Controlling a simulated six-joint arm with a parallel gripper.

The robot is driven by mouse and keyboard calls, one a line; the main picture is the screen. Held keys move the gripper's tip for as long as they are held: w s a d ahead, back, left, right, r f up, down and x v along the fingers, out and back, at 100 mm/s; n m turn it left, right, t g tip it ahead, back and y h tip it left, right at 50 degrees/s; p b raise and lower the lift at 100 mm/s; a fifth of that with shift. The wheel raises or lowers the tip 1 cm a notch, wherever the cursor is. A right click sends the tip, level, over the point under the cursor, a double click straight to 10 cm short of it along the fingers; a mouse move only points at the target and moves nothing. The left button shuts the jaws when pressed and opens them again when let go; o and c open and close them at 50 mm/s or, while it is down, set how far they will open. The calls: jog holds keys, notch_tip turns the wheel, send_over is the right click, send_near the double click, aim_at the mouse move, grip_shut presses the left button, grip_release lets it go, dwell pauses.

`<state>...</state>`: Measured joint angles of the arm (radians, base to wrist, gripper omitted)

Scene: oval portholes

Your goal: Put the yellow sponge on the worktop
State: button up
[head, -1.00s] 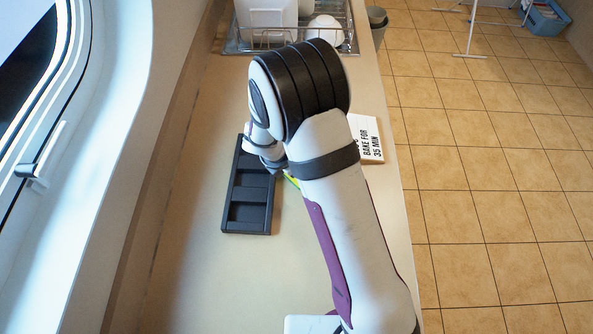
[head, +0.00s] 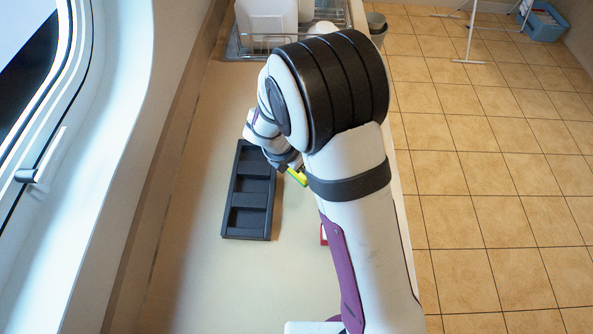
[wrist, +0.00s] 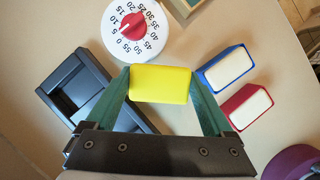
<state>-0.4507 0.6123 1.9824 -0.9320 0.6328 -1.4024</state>
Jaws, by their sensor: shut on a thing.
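The yellow sponge (wrist: 160,83) is between the two green fingers of my gripper (wrist: 165,92) in the wrist view, and the fingers are shut on its ends. In the head view the sponge (head: 298,177) shows as a small yellow piece at my gripper (head: 287,166), just right of the black tray (head: 229,210). The bare worktop (head: 195,215) lies below. I cannot tell whether the sponge touches the worktop or hangs a little above it. My arm hides part of the area to the right.
A white dial timer (wrist: 133,30) with a red knob is close beyond the sponge. A blue-and-white block (wrist: 228,67) and a red-and-white block (wrist: 247,106) lie to its right. A dish rack (head: 250,45) stands at the back. Worktop in front of the tray is clear.

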jog(key=s+d+r, duration=0.2)
jog(key=d+r, duration=0.4)
jog(key=d, duration=0.4)
jog(key=w+a+n+t+y, duration=0.1)
jog(key=w+a+n, duration=0.35)
jog(key=w, duration=0.45)
jog(key=w+a+n+y, duration=0.2)
jog(key=w+a+n, duration=0.25)
jog(key=w, duration=0.45)
jog(key=w+a+f, duration=0.1)
jog(key=a+f, duration=0.1)
jog(key=a, duration=0.2)
jog(key=a+f, duration=0.2)
jog(key=a, duration=0.2)
jog(key=w+a+f, duration=0.1)
jog(key=a+f, duration=0.1)
jog(key=a, duration=0.2)
jog(key=shift+w+f, duration=0.15)
jog(key=shift+w, duration=0.2)
jog(key=shift+a+f, duration=0.25)
jog(key=shift+f, duration=1.9)
jog(key=shift+f, duration=0.1)
